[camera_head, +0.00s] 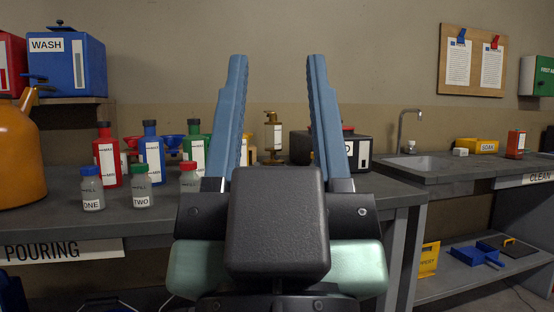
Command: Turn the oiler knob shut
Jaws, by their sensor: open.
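A small brass-coloured oiler (273,138) stands on the back of the grey bench, seen between my two fingers. A small knob (270,114) shows at its top; it is too small to tell how far it is turned. My gripper (277,62) is open and empty, with its two blue fingers pointing up and wide apart in the picture. The fingers are nearer the camera than the oiler and do not touch it. The oiler's lower part shows above my black gripper body.
Red, blue and green bottles (151,155) and small capped jars (92,190) stand left on the bench (60,222). An orange can (20,160) is at far left. A black box (345,148) is right of the oiler, partly behind my finger. A sink (412,160) lies further right.

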